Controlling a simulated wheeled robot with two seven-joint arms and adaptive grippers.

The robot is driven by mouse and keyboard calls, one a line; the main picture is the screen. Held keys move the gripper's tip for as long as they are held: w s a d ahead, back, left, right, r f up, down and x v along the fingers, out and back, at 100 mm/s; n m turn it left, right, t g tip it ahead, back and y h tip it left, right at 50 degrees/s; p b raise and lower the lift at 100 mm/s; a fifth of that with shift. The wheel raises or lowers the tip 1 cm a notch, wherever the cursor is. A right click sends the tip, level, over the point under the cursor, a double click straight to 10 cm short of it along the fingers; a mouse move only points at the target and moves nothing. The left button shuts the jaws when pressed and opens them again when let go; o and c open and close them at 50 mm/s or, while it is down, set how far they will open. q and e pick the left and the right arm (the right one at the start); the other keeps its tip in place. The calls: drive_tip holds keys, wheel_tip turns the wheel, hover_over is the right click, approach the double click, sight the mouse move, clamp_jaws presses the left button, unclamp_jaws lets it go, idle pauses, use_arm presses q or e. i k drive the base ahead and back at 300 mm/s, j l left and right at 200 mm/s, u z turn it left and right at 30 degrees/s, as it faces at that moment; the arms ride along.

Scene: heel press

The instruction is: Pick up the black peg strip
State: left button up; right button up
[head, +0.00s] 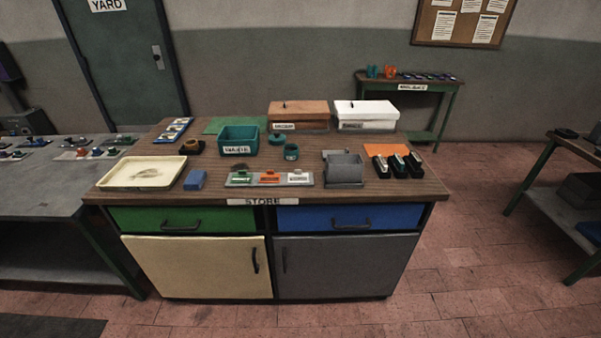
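I cannot pick out a black peg strip for certain. Several black upright pieces with pale tops (399,165) stand in a row near the right end of the store cabinet's wooden top (215,188). A grey strip (240,181) with green, orange and white labelled parts lies at the front middle of the top. A small dark holder with an orange-brown ring (191,147) sits at the left. Neither of my grippers shows in the head view.
A cream tray (142,173), blue block (195,180), teal bin (238,140), grey box (344,170), brown box (298,113) and white box (366,114) crowd the top. A grey bench (40,190) adjoins at left. Red floor (460,290) is open at right.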

sight(414, 160)
drive_tip(key=i, duration=0.15)
drive_tip(key=i+l+z, duration=0.15)
drive_tip(key=l, duration=0.2)
drive_tip(key=i+l+z, duration=0.2)
drive_tip(key=l, duration=0.15)
drive_tip(key=l+z, duration=0.15)
drive_tip(key=l, duration=0.15)
